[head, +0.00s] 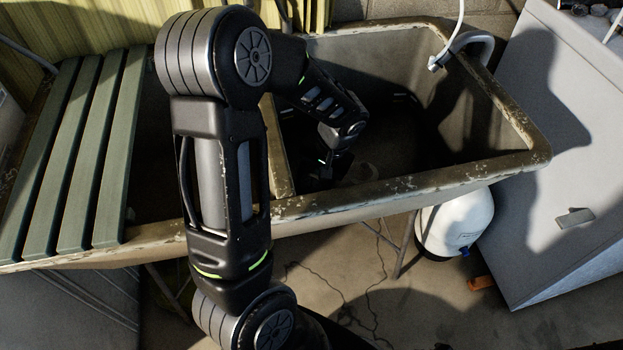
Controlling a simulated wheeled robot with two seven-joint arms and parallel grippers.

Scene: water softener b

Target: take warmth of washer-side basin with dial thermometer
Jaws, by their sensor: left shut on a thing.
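A worn double basin (410,195) stands ahead, with a divider (277,150) between its left and right compartments. My left arm reaches over the front rim and bends down into the right compartment. My left gripper (334,168) is low inside this compartment, in deep shade, close to the divider and front wall. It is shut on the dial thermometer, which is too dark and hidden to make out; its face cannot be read. A faint pale patch lies just right of the gripper. My right gripper is not in view.
Green slats (85,150) cover part of the left compartment. A pale hose (437,62) hooks over the back right rim. A grey cabinet-like box (560,170) stands right, and a white round tank (455,222) sits below the basin. The compartment's right side looks clear.

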